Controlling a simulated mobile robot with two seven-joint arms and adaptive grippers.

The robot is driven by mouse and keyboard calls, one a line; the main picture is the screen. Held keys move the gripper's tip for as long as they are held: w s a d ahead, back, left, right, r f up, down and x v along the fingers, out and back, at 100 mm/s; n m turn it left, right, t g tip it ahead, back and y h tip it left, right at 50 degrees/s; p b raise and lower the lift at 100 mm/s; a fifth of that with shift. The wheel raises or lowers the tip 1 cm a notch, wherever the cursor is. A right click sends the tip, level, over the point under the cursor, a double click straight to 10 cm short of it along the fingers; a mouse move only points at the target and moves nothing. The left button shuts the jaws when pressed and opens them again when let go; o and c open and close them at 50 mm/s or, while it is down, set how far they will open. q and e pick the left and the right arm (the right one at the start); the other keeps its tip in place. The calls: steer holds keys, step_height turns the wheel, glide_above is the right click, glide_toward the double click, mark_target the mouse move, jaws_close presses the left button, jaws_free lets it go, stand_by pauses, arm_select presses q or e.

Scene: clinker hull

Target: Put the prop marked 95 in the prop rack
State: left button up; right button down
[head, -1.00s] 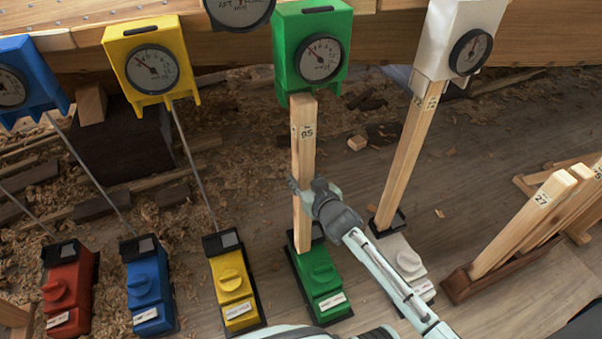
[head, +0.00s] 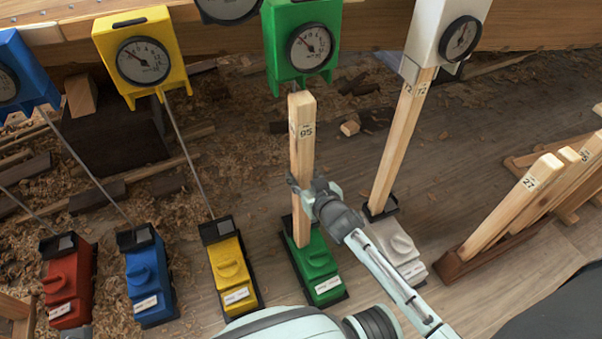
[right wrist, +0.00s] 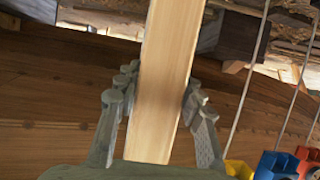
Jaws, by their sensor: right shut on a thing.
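The prop marked 95 (head: 302,150) is a pale wooden post, close to upright, between the green gauge head (head: 290,60) and the green base (head: 318,265). Its top shows just below the green head, with a small gap. I cannot tell whether its foot touches the base. My right gripper (head: 312,192) is shut around its middle; the right wrist view shows both fingers of the gripper (right wrist: 160,110) against the post (right wrist: 168,70). The prop rack (head: 455,268) is brown and low at the right, holding several leaning props, one marked 27 (head: 515,205). My left gripper is not seen.
A white gauge head (head: 428,30) rests on a prop marked 72 (head: 400,140), close right of my gripper, over a white base (head: 398,255). Yellow (head: 235,270), blue (head: 148,275) and red (head: 68,285) bases stand left. Shavings litter the floor; floor before the rack is clear.

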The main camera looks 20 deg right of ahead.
mark_target(306, 160)
steer(key=shift+w+r, duration=0.1)
steer(key=shift+r, duration=0.1)
steer(key=shift+r+p, duration=1.1)
steer(key=shift+p, duration=0.1)
steer(key=shift+r, duration=1.3)
steer(key=shift+w+r, duration=0.2)
steer(key=shift+r, duration=0.9)
steer(key=shift+s, duration=0.1)
steer(key=s, duration=0.7)
steer(key=shift+s+d+f, duration=0.1)
steer(key=shift+s+f, duration=0.05)
steer(key=shift+f, duration=0.15)
steer(key=s, duration=0.6)
steer(key=shift+d, duration=0.1)
